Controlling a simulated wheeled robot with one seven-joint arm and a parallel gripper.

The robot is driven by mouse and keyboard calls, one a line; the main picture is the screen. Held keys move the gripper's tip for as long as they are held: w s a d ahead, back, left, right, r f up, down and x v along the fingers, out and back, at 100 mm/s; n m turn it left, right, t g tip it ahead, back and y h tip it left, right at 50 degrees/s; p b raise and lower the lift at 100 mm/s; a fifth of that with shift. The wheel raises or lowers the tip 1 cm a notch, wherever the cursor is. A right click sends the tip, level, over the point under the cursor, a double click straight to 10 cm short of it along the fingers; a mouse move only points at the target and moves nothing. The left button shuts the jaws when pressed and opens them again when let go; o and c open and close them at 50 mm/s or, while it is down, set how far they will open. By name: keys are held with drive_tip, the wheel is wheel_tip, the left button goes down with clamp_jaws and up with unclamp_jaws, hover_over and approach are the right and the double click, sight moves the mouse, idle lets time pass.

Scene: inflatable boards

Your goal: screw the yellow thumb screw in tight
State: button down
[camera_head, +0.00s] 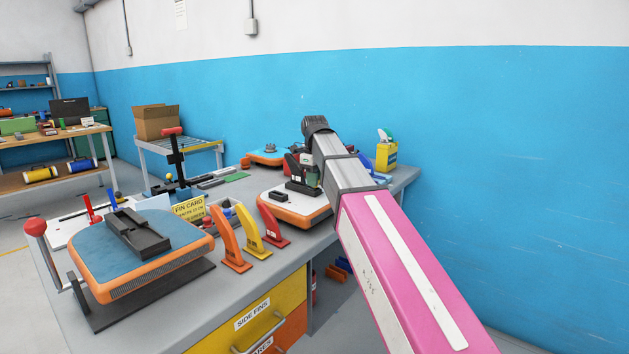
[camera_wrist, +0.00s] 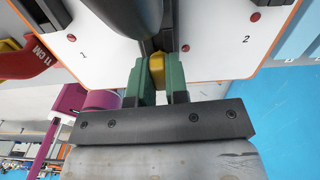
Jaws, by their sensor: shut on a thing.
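The yellow thumb screw (camera_wrist: 157,68) shows in the wrist view between the two green fingers of my gripper (camera_wrist: 158,82). My gripper is shut on it, close over the white board (camera_wrist: 215,60) with the orange edge. A dark grey, rounded part (camera_wrist: 135,25) stands right beside the screw at a dark slot in the board. The screw's lower end is hidden, so I cannot tell how deep it sits. In the head view my gripper (camera_head: 303,172) is over the white and orange board (camera_head: 290,212), and the screw cannot be made out.
Orange, yellow and red fins (camera_head: 250,233) stand left of the board. A blue board on a stand (camera_head: 160,238) is at the front left. A spray bottle (camera_head: 386,150) stands at the back right by the blue wall. Red studs and numbers 1 and 2 mark the board.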

drive_tip(key=shift+m, duration=1.7)
drive_tip(key=c, duration=1.1)
unclamp_jaws()
drive_tip(key=shift+o, duration=0.2)
drive_tip(key=shift+r, duration=0.1)
drive_tip(key=shift+r, duration=2.45)
drive_tip(key=n, duration=0.4)
